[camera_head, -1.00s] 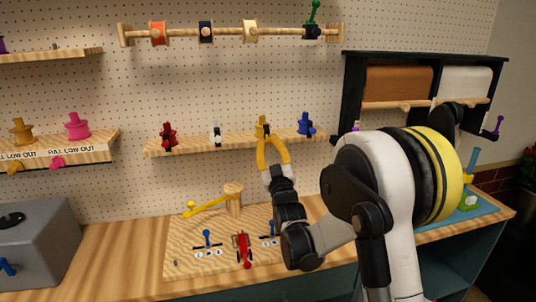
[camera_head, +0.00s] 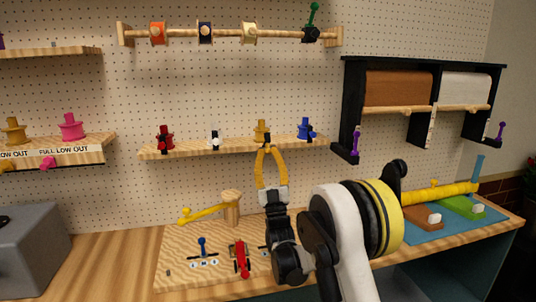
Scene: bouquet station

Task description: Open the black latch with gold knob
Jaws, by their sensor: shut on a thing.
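A gold fixture (camera_head: 262,128) stands on the small wooden shelf in the middle of the pegboard. I see no clear black latch on it; the fine parts are too small to tell. My gripper (camera_head: 264,149) has yellow fingers that come up from below and meet at the front of the gold fixture. It is shut on a small part there, seemingly the gold knob, which the fingertips hide. My wrist hangs below, over the worktop.
Red (camera_head: 165,138), white (camera_head: 214,138) and blue (camera_head: 306,129) fixtures share the shelf (camera_head: 190,150). Below is a wooden board (camera_head: 180,240) with a yellow lever (camera_head: 200,213) on a post. A black paper-roll rack (camera_head: 350,100) is at right.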

